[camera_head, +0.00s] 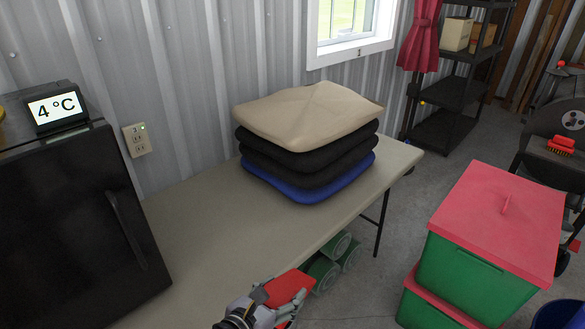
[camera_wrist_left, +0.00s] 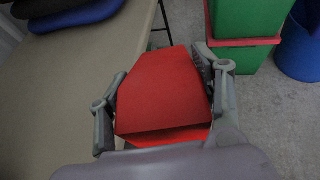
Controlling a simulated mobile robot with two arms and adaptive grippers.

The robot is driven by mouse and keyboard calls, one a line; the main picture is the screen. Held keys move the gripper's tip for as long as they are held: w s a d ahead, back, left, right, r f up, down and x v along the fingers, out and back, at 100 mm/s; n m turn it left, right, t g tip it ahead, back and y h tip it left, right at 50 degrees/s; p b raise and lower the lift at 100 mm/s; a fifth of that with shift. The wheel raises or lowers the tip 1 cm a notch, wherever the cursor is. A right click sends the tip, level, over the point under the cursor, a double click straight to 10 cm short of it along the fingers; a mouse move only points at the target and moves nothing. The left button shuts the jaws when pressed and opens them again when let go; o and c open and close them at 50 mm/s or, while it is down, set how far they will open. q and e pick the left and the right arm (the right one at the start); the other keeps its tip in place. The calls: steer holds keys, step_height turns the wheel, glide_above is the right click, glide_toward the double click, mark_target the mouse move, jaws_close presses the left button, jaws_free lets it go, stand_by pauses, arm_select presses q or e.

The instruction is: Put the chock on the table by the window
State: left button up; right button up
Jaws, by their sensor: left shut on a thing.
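The red chock (camera_head: 287,287) is a wedge-shaped block at the bottom of the head view. My left gripper (camera_head: 284,304) is shut on it, and the left wrist view shows the chock (camera_wrist_left: 163,95) between the two fingers of the left gripper (camera_wrist_left: 160,85). The chock is at the front edge of the beige table (camera_head: 205,225); I cannot tell how high it is above the tabletop. The table stands along the metal wall below the window (camera_head: 348,25). My right gripper is not in view.
A stack of folded cushions, beige on top (camera_head: 310,112), takes up the far part of the table. A black fridge (camera_head: 75,220) stands at left. Green bins with red lids (camera_head: 500,225) stand right of the table. The table's middle is clear.

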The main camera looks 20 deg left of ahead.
arm_select(q)
steer(key=w+a+r+n+y+b, duration=0.1)
steer(key=w+a+r+n+y, duration=0.1)
steer(key=w+a+r, duration=0.4)
steer(key=w+a+r+n+y+b, duration=0.1)
steer(key=w+a+r+n+y, duration=0.2)
steer(key=w+a+r, duration=0.3)
steer(key=w+a+y, duration=0.1)
steer(key=w+a, duration=0.3)
steer(key=a, duration=0.1)
steer(key=shift+w+a+r+n, duration=0.2)
steer(key=shift+a+n, duration=0.1)
steer(key=shift+a, duration=0.05)
steer(key=shift+s+a+f+n+g+y+b, duration=0.2)
steer(key=shift+s+a+n+g+y+b, duration=0.3)
steer(key=shift+y, duration=0.3)
steer(key=b, duration=0.2)
glide_above(247, 255)
step_height(247, 255, down, 14)
steer(key=shift+d+f+b, duration=0.1)
steer(key=shift+f+b, duration=0.3)
steer(key=shift+f, duration=2.4)
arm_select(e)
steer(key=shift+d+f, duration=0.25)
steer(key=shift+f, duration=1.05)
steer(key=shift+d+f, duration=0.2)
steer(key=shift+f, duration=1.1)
arm_select(q)
steer(key=shift+f, duration=0.15)
